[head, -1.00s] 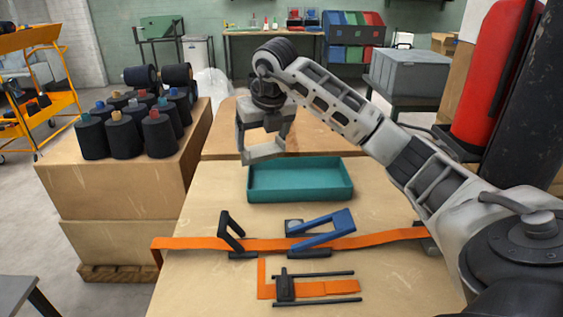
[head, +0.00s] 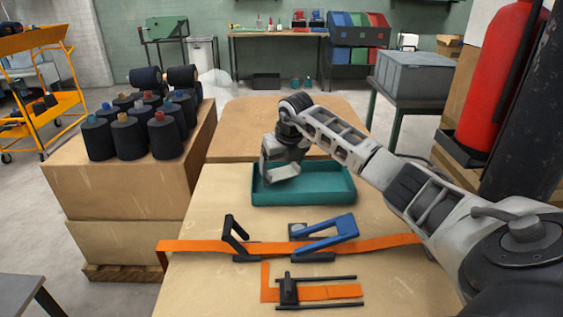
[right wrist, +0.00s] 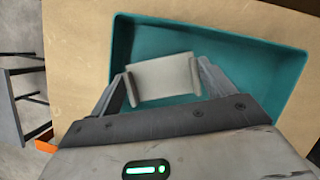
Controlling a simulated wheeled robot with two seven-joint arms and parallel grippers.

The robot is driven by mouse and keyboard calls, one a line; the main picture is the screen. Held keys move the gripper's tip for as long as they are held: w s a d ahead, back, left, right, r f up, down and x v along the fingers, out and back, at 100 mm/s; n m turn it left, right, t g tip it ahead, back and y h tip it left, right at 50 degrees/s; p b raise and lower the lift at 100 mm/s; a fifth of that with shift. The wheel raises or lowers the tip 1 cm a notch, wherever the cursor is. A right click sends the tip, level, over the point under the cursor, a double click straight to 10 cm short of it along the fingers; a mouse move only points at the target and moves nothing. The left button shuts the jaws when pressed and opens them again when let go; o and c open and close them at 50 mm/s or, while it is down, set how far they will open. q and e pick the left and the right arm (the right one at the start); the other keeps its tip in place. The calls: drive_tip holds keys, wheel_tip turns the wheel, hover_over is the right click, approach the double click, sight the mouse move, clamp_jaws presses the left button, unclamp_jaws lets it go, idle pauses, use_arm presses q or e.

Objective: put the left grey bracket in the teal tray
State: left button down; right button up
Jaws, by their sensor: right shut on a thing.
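The grey bracket (head: 284,173), a pale channel-shaped piece, is held by my right gripper (head: 277,160) over the left part of the teal tray (head: 312,197). In the right wrist view the bracket (right wrist: 160,77) sits between the two fingers of the gripper (right wrist: 163,82), with the tray's teal floor (right wrist: 262,72) behind it. The bracket's lower edge looks low, near tray height; I cannot tell whether it touches the tray floor. The tray looks empty otherwise. My left gripper is not in view.
In front of the tray, an orange strap (head: 385,242) crosses the table, with a black clamp (head: 235,235) and a blue-handled clamp (head: 328,233) on it. A black-railed fixture (head: 318,292) lies nearer. Spools (head: 128,135) stand on a box at left.

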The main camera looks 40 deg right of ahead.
drive_tip(key=o, duration=0.9)
drive_tip(key=shift+f, duration=0.1)
drive_tip(key=shift+r, duration=0.25)
drive_tip(key=v, duration=1.1)
drive_tip(key=shift+s+a+r, duration=0.1)
drive_tip(key=shift+s+r, duration=0.05)
drive_tip(key=shift+r, duration=0.25)
